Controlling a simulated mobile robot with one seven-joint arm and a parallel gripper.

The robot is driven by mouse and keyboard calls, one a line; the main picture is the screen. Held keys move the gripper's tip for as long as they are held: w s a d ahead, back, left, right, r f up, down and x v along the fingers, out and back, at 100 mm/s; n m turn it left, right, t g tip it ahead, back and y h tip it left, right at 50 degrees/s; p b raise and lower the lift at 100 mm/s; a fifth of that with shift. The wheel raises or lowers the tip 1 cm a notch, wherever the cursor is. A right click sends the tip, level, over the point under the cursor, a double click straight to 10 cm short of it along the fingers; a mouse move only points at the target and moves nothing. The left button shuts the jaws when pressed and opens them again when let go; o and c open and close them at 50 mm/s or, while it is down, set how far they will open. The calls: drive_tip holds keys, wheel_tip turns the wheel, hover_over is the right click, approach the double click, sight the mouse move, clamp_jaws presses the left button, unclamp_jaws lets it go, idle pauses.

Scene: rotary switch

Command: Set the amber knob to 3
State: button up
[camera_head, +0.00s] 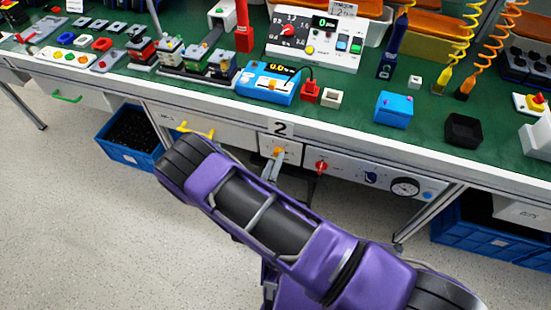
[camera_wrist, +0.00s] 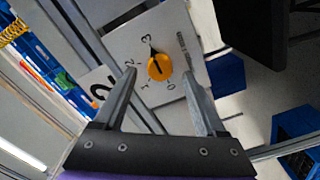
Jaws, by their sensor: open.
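The amber knob (camera_wrist: 159,67) sits on a pale panel (camera_wrist: 122,42) with the marks 0, 1, 2 and 3 around it in the wrist view. A dark line on the knob has one end near the 3. My gripper (camera_wrist: 159,73) is open, with one finger on each side of the knob and gaps between. I cannot tell how deep the fingertips reach. In the head view the knob (camera_head: 278,152) shows small below the sign "2", and my gripper (camera_head: 272,167) is just in front of it, partly hidden by my purple arm.
A red knob (camera_head: 321,166), a blue-marked switch (camera_head: 371,178) and a round gauge (camera_head: 405,187) are on the bench front to the right. The green bench top (camera_head: 340,115) above is crowded with devices. Blue crates (camera_head: 128,139) stand underneath. The floor in front is clear.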

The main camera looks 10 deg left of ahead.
drive_tip(key=s+a, duration=0.1)
drive_tip(key=s, duration=1.4)
drive_tip(key=shift+s, duration=0.3)
drive_tip(key=shift+a, duration=0.1)
